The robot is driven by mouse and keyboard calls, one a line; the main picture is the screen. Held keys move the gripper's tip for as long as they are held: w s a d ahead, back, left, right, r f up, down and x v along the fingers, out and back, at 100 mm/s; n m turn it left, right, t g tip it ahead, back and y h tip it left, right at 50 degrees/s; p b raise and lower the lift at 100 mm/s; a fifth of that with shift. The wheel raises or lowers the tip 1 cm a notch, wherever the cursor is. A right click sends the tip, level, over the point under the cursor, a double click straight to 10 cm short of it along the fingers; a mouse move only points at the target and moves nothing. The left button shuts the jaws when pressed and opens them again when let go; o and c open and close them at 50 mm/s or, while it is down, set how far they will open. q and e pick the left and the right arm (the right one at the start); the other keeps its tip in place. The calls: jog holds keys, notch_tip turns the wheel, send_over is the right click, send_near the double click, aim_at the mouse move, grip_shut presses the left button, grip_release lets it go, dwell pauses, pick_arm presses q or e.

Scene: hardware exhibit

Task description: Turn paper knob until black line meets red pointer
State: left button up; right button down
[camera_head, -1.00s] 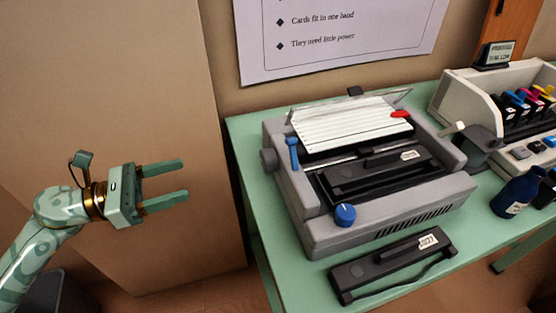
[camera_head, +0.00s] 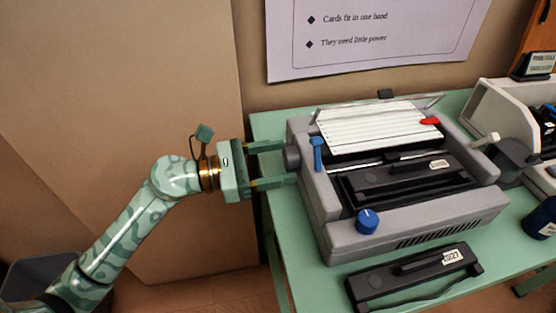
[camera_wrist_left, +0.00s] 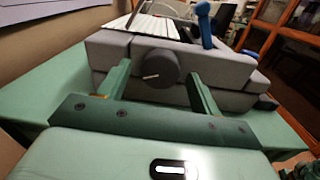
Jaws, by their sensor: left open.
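The printer (camera_head: 345,236) is a grey machine on the green table. Its dark grey round paper knob (camera_head: 292,158) sticks out of its left side; in the left wrist view the knob (camera_wrist_left: 162,66) carries a short pale mark. White lined paper (camera_head: 372,127) stands in the top. The red pointer (camera_head: 430,121) is at the paper's right edge. I cannot make out a black line on the paper. My left gripper (camera_head: 287,163) is open, level with the knob, one finger on each side of it. It is not closed on the knob. My right gripper is out of view.
A blue lever (camera_head: 318,153) and a blue dial (camera_head: 367,221) are on the printer. A black cartridge (camera_head: 415,272) lies in front of it. A dark blue bottle (camera_head: 540,218) and a white machine (camera_head: 505,108) stand right. The table's left edge is clear.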

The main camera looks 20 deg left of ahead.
pick_arm(q)
jog(key=shift+w+d, duration=0.15)
jog(key=shift+d, duration=0.05)
jog(key=c, duration=1)
jog(key=shift+o, duration=0.2)
jog(key=shift+r, duration=0.1)
